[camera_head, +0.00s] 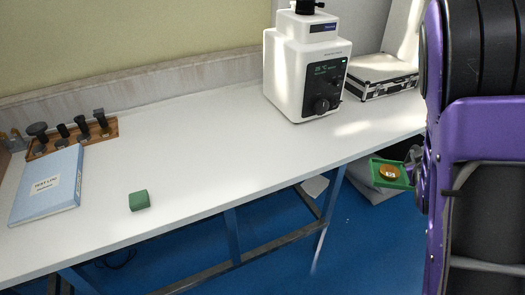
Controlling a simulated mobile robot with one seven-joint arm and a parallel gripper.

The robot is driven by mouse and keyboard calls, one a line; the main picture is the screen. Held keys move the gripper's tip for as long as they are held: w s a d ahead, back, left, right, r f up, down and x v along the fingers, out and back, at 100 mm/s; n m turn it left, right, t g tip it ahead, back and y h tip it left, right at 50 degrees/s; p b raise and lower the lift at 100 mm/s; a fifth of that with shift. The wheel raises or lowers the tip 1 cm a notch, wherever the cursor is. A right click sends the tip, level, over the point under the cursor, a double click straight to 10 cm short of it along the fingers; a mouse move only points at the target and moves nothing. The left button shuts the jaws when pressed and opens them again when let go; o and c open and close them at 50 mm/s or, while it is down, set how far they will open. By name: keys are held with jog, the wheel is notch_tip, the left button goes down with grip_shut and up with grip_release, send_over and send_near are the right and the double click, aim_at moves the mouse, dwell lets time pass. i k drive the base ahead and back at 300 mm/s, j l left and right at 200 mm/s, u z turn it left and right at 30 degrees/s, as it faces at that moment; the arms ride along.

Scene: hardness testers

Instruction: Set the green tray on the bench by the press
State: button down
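The green tray (376,180) is small and shallow, at the right, in front of the bench edge and below its top. A round gold piece (389,172) lies in it. My gripper (411,168) shows as a small grey part at the tray's right edge and appears shut on it; my purple arm hides most of the gripper. The tray looks about level, apart from the bench. The white bench (235,140) carries a white machine with a dark display and knob (308,75), perhaps the press, toward its far right.
A green block (139,201), a blue book (48,186) and a wooden rack (73,138) with dark-topped tools are on the left. The bench middle is clear. Metal legs (232,237) stand below.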

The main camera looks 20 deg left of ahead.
aim_at(215, 166)
jog(key=j, duration=1.3)
